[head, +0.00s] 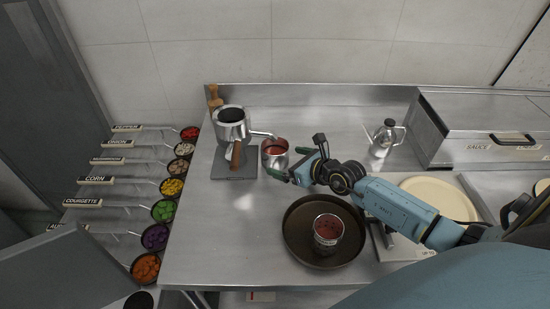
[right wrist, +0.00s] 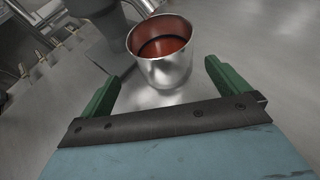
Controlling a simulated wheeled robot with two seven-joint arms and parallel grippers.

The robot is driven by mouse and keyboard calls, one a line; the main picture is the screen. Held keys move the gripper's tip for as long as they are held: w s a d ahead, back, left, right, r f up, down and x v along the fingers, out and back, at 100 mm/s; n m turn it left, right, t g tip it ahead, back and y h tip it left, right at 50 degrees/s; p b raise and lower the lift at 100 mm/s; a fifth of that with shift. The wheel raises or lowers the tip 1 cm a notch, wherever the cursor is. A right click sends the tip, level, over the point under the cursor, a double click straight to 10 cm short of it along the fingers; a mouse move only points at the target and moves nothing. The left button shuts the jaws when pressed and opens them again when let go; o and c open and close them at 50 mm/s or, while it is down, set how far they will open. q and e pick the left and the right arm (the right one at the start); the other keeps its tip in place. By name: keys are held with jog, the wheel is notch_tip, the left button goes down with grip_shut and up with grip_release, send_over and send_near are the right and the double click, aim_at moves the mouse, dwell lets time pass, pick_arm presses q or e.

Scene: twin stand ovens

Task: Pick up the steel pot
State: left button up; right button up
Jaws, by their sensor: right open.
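The steel pot (head: 275,155) stands on the steel counter beside a steel machine with a wooden handle (head: 232,125), under or close to its spout. In the right wrist view the pot (right wrist: 163,68) shows a reddish inside with a dark ring. My right gripper (head: 287,167) is open, with green fingers, just to the near right of the pot. In the right wrist view the gripper's fingers (right wrist: 161,82) stand on either side of the pot's lower part, with gaps. I cannot tell whether the pot is between them or just beyond. My left gripper is not in view.
A steel jug (head: 386,138) stands behind. A pale round board (head: 437,198) lies right. Labelled topping cups (head: 171,187) line the left. The counter's front left is clear.

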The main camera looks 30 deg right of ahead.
aim_at(286, 158)
jog(key=x, duration=0.2)
jog(key=b+x, duration=0.1)
jog(key=x, duration=0.1)
jog(key=shift+w+d+r, duration=0.1)
jog(key=shift+d+r, duration=0.05)
jog(key=shift+d, duration=0.15)
jog(key=shift+w+a+f, duration=0.15)
jog(key=shift+w+f, duration=0.05)
jog(key=shift+w, duration=0.35)
jog(key=c, duration=1.1)
jog(key=shift+r, duration=0.15)
